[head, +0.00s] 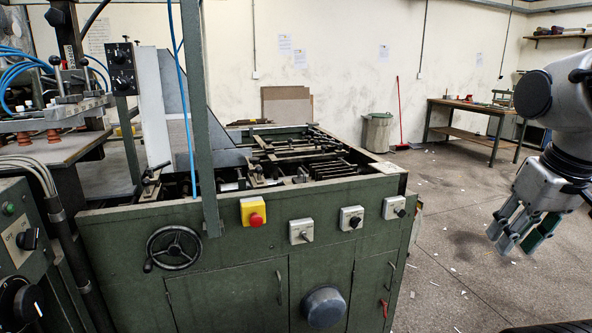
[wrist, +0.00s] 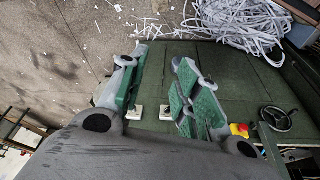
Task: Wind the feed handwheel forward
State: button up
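The feed handwheel (head: 174,247) is a dark spoked wheel with a small crank knob at its lower left. It is on the left part of the green machine's front panel. It also shows at the right of the wrist view (wrist: 277,118). My gripper (head: 515,240) hangs at the right of the head view, well apart from the handwheel and the machine. In the wrist view its green-padded fingers (wrist: 158,72) are spread, with nothing between them.
A yellow box with a red button (head: 253,213) and several grey switch boxes (head: 301,231) stick out from the panel. A round grey knob (head: 324,306) protrudes below. A green post (head: 204,120) rises near the handwheel. Paper strips (wrist: 230,22) lie piled on the floor.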

aim_at(175, 249)
jog(key=u, duration=1.35)
